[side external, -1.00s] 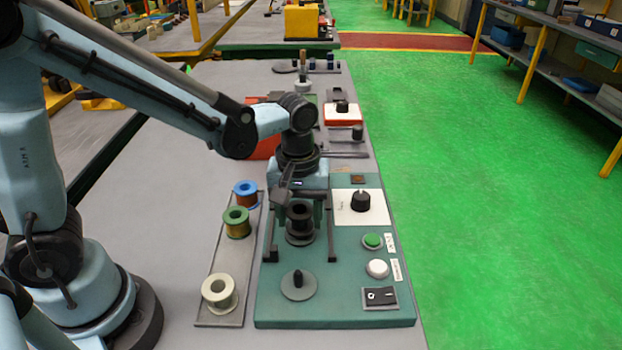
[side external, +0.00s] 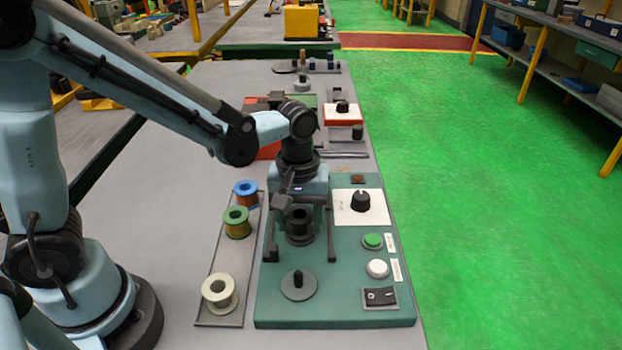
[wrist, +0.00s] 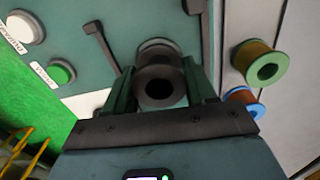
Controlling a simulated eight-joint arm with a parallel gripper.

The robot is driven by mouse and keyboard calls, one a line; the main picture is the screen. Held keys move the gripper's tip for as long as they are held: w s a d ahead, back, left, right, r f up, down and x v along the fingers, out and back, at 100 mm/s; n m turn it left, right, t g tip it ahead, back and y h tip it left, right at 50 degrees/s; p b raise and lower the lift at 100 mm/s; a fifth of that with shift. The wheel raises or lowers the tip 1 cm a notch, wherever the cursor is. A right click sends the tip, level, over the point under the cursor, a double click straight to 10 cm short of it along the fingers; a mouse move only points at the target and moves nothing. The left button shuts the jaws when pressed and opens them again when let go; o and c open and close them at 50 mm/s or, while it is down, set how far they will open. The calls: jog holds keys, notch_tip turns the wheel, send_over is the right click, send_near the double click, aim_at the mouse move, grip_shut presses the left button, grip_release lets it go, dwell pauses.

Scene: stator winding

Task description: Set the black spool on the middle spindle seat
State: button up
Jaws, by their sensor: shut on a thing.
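The black spool (side external: 300,228) is upright over the middle of the teal board (side external: 335,305). In the wrist view the spool (wrist: 160,85) sits between the two fingers of my gripper (wrist: 162,90), which is shut on it. In the side view my gripper (side external: 300,210) points down at the spool. The middle spindle seat is mostly hidden under the spool; part of a pale round disc (wrist: 158,46) shows behind it in the wrist view. I cannot tell whether the spool touches the seat. The front spindle seat (side external: 298,285) is bare, with a short black peg.
Dark posts (side external: 331,235) stand beside the spool. A tray (side external: 208,318) on the left holds white (side external: 220,293), green (side external: 237,222) and blue (side external: 246,193) spools. A black knob (side external: 361,201), green button (side external: 372,241), white button (side external: 377,268) and rocker switch (side external: 380,296) are on the right.

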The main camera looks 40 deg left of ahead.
jog(key=o, duration=1.4)
jog(key=shift+c, duration=0.2)
jog(key=shift+r, duration=0.1)
jog(key=shift+r, duration=3.4)
jog(key=shift+a, duration=0.1)
jog(key=s+a+r+m+t, duration=0.2)
jog(key=s+a+m+t, duration=0.2)
jog(key=a+m+t, duration=0.3)
jog(key=shift+s+a+r+m, duration=0.3)
jog(key=shift+s+m, duration=0.1)
jog(key=shift+m, duration=0.2)
